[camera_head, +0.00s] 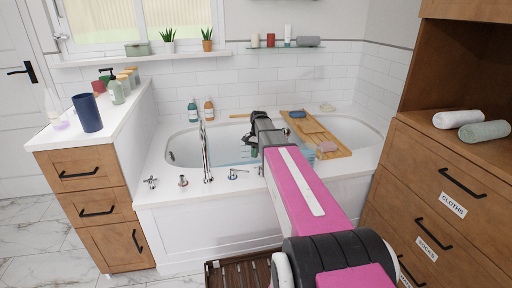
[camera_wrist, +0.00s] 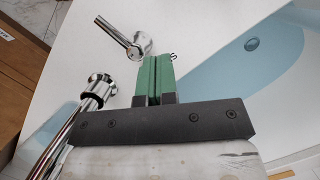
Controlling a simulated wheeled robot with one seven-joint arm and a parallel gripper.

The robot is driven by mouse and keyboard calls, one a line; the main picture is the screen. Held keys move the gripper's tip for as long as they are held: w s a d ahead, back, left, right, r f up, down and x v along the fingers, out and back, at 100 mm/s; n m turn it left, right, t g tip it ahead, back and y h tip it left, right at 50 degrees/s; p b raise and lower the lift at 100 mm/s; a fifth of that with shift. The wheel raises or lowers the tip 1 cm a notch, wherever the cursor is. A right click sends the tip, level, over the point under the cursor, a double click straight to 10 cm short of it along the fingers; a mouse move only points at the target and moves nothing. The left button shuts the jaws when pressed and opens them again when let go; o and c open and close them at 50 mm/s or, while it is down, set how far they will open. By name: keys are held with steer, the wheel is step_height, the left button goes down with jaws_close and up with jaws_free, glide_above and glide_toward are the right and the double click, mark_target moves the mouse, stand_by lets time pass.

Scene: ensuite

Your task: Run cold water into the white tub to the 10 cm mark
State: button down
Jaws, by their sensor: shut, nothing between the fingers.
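The white tub (camera_head: 172,145) stands against the tiled wall. Its inside looks pale blue in the wrist view (camera_wrist: 222,82); I cannot tell water from surface there, and no depth mark is readable. A tall chrome spout (camera_head: 205,155) rises from the front rim, with a cross handle (camera_head: 151,182), a short knob (camera_head: 183,180) and a lever handle (camera_head: 236,173) on the rim. No stream shows. In the wrist view, my gripper's green fingers (camera_wrist: 154,80) are shut and empty above the rim, beside a chrome lever (camera_wrist: 125,38). A small dark marking is partly hidden behind the fingertips.
A wooden bath tray (camera_head: 325,145) lies across the tub, and bottles (camera_head: 208,110) stand at its back rim. A wooden drawer unit (camera_head: 85,210) is at left, and labelled drawers (camera_head: 440,200) are at right. A slatted mat (camera_head: 235,272) lies in front.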

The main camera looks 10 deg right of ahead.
steer(key=x, duration=0.3)
steer(key=shift+f, duration=0.15)
steer(key=shift+s+a+f, duration=0.1)
steer(key=shift+s+a, duration=0.25)
steer(key=shift+s, duration=0.2)
steer(key=shift+s+a+f, duration=0.1)
steer(key=shift+s+a, duration=0.3)
steer(key=shift+s, duration=0.2)
steer(key=shift+s+a+f, duration=0.1)
steer(key=shift+s+a, duration=0.3)
steer(key=shift+s, duration=0.1)
steer(key=shift+s, duration=0.1)
steer(key=shift+s+m, duration=0.2)
steer(key=shift+m, duration=0.2)
